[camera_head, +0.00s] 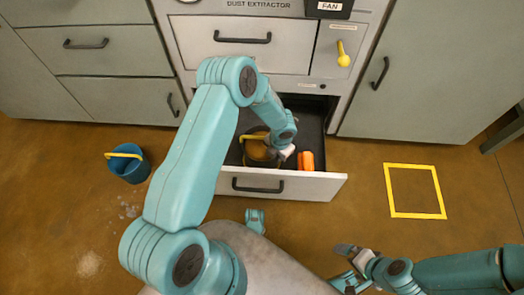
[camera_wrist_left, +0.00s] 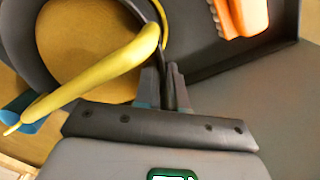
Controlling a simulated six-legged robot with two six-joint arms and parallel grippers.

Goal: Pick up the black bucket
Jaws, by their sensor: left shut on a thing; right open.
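The black bucket (camera_head: 250,160) stands in the open drawer (camera_head: 315,185) in the head view, with ochre stuff inside and a yellow handle. My left gripper (camera_head: 279,153) reaches down into the drawer at the bucket's right side. In the left wrist view, the fingers of my left gripper (camera_wrist_left: 167,88) are shut on the dark rim of the black bucket (camera_wrist_left: 20,42), beside the yellow handle (camera_wrist_left: 100,72). The bucket's underside is hidden, so I cannot tell whether it touches the drawer floor. My right gripper (camera_head: 350,268) is open and empty, low over the floor at the bottom right.
An orange object (camera_head: 305,161) lies in the drawer just right of the bucket. A blue bucket (camera_head: 128,172) with a yellow handle stands on the floor at left. A yellow square outline (camera_head: 391,190) marks clear floor at right. Grey cabinets line the back.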

